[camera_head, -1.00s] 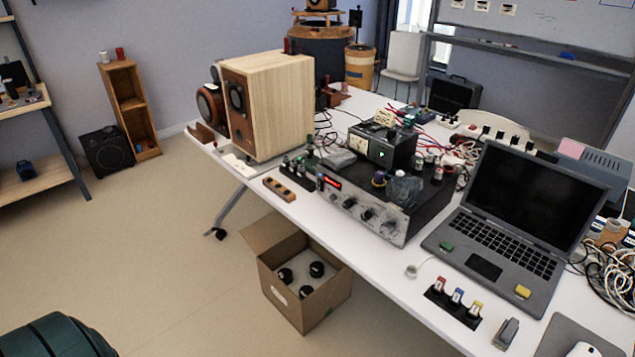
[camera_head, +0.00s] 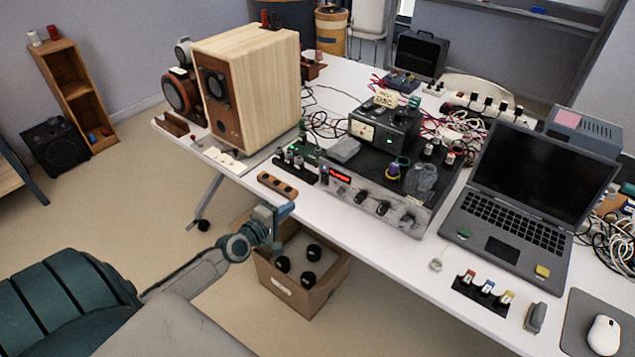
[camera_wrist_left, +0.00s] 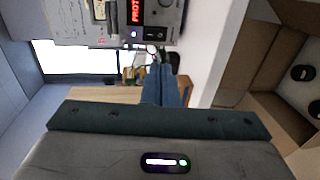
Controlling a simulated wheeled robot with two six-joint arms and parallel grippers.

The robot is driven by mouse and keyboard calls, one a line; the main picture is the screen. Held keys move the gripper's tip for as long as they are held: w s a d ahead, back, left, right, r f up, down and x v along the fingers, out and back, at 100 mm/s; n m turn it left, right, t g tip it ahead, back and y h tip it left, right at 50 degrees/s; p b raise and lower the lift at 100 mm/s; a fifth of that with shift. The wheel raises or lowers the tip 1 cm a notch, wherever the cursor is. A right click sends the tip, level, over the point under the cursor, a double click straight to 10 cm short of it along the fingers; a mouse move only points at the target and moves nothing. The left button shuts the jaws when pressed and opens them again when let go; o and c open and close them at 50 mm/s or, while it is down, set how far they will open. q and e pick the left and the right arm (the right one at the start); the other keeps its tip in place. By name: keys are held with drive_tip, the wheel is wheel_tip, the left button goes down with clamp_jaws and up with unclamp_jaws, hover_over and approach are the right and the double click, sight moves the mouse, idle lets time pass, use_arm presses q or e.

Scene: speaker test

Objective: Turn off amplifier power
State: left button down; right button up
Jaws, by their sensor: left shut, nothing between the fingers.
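The amplifier (camera_head: 432,216) is a wide unit with a silver front panel, knobs and a red lit display, standing at the table's near edge. In the left wrist view its panel (camera_wrist_left: 85,28) shows at the top, rotated, with part of the red display, a small lit dot and a dark switch (camera_wrist_left: 156,32). My left gripper (camera_head: 287,210) is shut and empty, in front of the table edge and left of the amplifier, apart from it. Its closed blue fingers (camera_wrist_left: 163,70) point toward the panel near the switch. My right gripper is not in view.
A wooden strip with knobs (camera_head: 278,186) lies on the white table left of the amplifier. A large wooden speaker (camera_head: 262,85) stands behind it. An open cardboard box (camera_head: 310,297) is on the floor below my gripper. A laptop (camera_head: 540,175) stands right of the amplifier.

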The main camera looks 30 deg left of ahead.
use_arm(q)
drive_tip(key=shift+d, duration=0.15)
drive_tip(key=b, duration=0.2)
approach(324, 183)
drive_tip(key=w, duration=0.4)
drive_tip(key=w+f, duration=0.1)
drive_tip(key=w, duration=0.1)
drive_tip(key=shift+w+d, duration=0.2)
drive_tip(key=shift+w, duration=0.2)
